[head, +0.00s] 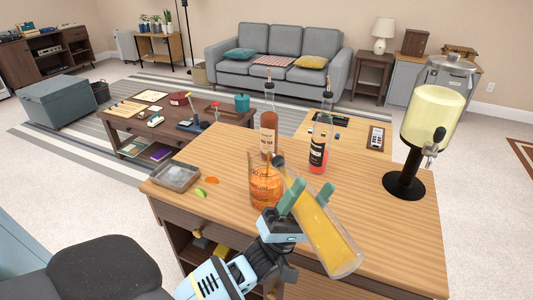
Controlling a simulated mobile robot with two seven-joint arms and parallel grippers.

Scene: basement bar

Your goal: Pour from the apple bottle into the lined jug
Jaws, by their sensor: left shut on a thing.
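The apple bottle (325,235), clear with yellow-orange liquid inside, is held tilted by my left gripper (293,198), which is shut on its side. Its neck points up and left, and its mouth is at the rim of the lined jug. The lined jug (264,190) is a clear vessel with pale markings and orange liquid in it. It stands upright on the wooden counter, partly hidden by the gripper and bottle. An amber streak shows inside the jug below the bottle mouth. My right gripper is not in view.
Two spouted bottles, one amber (269,128) and one dark-labelled (319,145), stand just behind the jug. A drink dispenser (432,115) stands at the right. A grey tray (175,177) and a lime wedge (200,192) lie left on the counter (400,245). The right front is clear.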

